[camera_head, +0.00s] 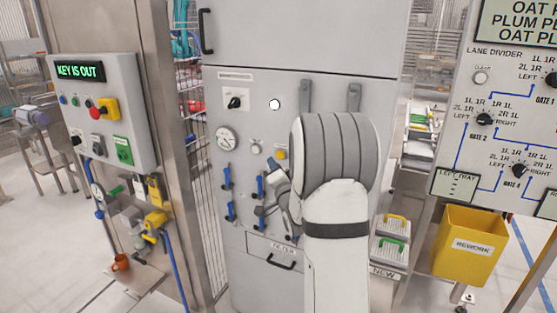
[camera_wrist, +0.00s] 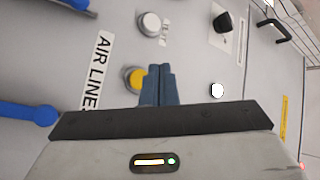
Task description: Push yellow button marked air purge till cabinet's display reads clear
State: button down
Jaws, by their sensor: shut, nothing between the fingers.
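The yellow button (camera_head: 280,155) is on the front of the grey cabinet (camera_head: 300,40), just left of my arm. In the wrist view the yellow button (camera_wrist: 135,76) shows beside my fingers, its edge partly hidden by them. My gripper (camera_wrist: 159,68) is shut and empty, its blue fingertips together and close to the button. I cannot tell whether they touch it. In the head view my gripper (camera_head: 275,180) is small, just below the button. I cannot read an air purge label.
A white button (camera_head: 255,148), gauge (camera_head: 227,138), black knob (camera_head: 235,102) and white lamp (camera_head: 274,104) surround the yellow button. Blue valve handles (camera_head: 228,176) stick out below. A yellow REWORK bin (camera_head: 470,243) is at the right.

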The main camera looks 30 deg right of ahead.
jog(key=shift+s+a+b, duration=0.4)
jog(key=shift+s+a, duration=0.35)
jog(key=shift+a, duration=0.2)
jog(key=shift+a, duration=0.1)
jog(key=s+a+f+n+g+y, duration=0.1)
jog(key=s+a+n+g, duration=0.3)
jog(key=s, duration=0.7)
jog(key=s+a+f+n+g+y+p, duration=0.1)
jog(key=s+a+f+n+g, duration=0.2)
jog(key=s+a+g, duration=0.5)
jog(key=s+a+f+n+g+p, duration=0.1)
jog(key=s+a+n+g, duration=0.4)
jog(key=s, duration=0.9)
jog(key=shift+a+f+n+g+y, duration=0.4)
jog(key=shift+a+n, duration=0.2)
jog(key=shift+d, duration=0.1)
dwell(0.9)
